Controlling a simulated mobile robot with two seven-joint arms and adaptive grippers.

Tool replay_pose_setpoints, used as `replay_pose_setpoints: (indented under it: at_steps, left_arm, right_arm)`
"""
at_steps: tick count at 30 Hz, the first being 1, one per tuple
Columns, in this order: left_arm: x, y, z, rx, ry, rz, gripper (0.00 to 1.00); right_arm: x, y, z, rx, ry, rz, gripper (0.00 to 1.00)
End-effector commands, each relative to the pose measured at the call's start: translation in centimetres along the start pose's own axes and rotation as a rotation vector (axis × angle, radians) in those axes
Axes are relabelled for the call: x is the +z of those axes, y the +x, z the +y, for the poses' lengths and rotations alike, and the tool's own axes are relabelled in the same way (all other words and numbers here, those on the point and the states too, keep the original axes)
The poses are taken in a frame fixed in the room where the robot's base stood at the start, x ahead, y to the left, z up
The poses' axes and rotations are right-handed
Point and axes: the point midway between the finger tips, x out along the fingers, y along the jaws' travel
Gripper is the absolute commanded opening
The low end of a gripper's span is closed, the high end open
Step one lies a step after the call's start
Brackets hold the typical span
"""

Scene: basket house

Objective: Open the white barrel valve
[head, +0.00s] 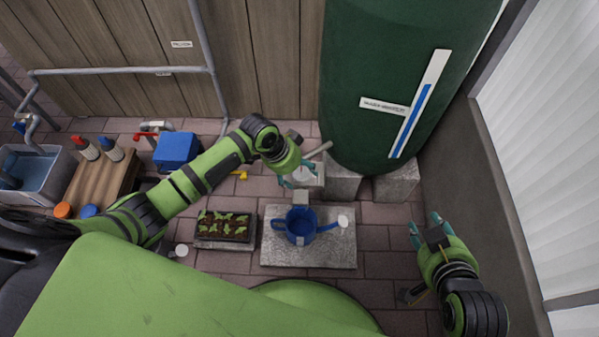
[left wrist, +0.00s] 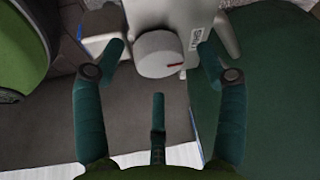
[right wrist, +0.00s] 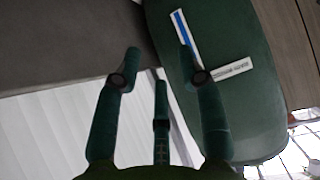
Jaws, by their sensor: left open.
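The green barrel (head: 350,90) stands against the wooden wall in the head view. Its white valve is low at the barrel's front left, with a round white knob (left wrist: 158,55) that carries a red mark pointing right in the left wrist view. My left gripper (head: 296,182) is open at the valve. Its fingertips lie on either side of the knob in the left wrist view, and contact cannot be told. My right gripper (head: 425,222) has its fingers apart and empty, right of the stone slab.
A blue watering can (head: 300,226) stands on a stone slab (head: 345,255) below the valve. A seedling tray (head: 225,228) is left of it. Stone blocks (head: 396,185) support the barrel. A blue box (head: 177,150) and a wooden crate (head: 98,180) are at left.

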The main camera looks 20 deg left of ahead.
Motion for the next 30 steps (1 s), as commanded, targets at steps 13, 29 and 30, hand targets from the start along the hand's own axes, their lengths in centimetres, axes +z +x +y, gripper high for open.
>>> replay_pose_setpoints:
  at_steps: [13,29,30]
  left_arm:
    - [0.0,1.2,0.0,-0.001,0.002,0.001,0.73]
    - [-0.3,1.1,-0.1,-0.004,0.004,0.007,0.19]
    - [-0.3,1.1,-0.1,-0.003,0.007,0.008,0.19]
  right_arm:
    - [-3.6,0.0,-0.7,-0.011,-0.013,0.179,0.4]
    - [-3.6,0.0,-0.7,-0.011,-0.012,0.177,0.4]
    - [-3.6,0.0,-0.7,-0.011,-0.012,0.176,0.4]
